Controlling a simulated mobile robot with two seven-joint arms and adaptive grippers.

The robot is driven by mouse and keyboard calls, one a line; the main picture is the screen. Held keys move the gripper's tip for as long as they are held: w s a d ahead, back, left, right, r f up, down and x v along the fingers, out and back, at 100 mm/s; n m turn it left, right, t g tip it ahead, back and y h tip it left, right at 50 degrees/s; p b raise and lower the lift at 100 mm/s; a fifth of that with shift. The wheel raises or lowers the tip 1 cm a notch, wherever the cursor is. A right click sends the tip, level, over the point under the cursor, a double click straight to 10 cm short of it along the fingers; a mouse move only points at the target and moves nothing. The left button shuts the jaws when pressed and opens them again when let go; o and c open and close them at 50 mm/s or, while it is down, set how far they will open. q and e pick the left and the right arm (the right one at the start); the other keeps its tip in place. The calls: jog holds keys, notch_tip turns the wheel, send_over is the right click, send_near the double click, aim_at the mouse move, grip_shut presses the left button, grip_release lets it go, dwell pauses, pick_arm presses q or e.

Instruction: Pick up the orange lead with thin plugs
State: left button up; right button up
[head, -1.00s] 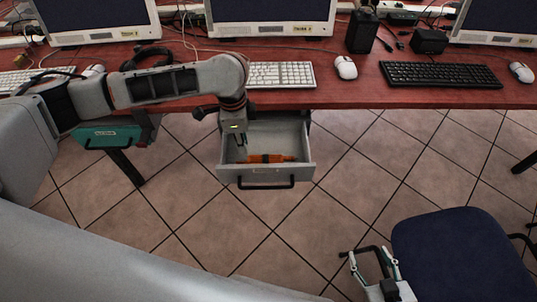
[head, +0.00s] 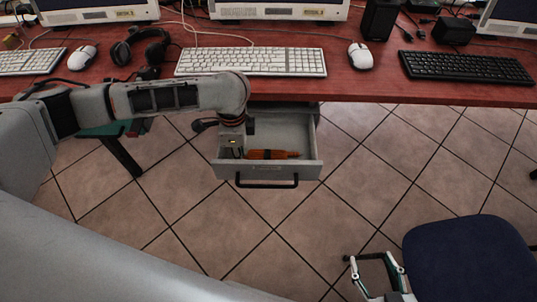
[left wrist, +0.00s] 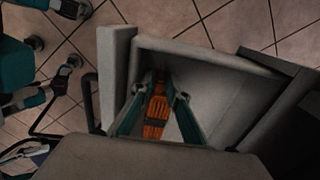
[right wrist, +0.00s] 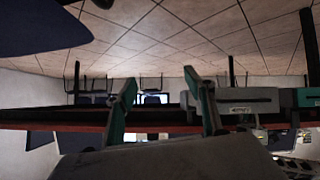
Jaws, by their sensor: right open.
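The orange lead (head: 275,154) lies bundled in the open grey drawer (head: 311,165) under the desk. In the left wrist view, the orange lead (left wrist: 157,112) has a dark band around its middle; its plugs are too small to make out. My left gripper (left wrist: 160,93) is open, with its fingers on either side of the bundle and a gap at each side. In the head view, my left wrist hides most of that gripper at the drawer's left. My right gripper (head: 373,257) is open and empty, above the floor beside the blue chair.
The red desk (head: 350,90) overhangs the drawer's back. It carries keyboards, mice, a headset (head: 137,46) and monitors. The blue chair (head: 468,258) stands at the lower right. The tiled floor in front of the drawer is clear.

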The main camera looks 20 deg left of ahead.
pick_arm(q)
jog(key=shift+r, duration=0.15)
grip_shut()
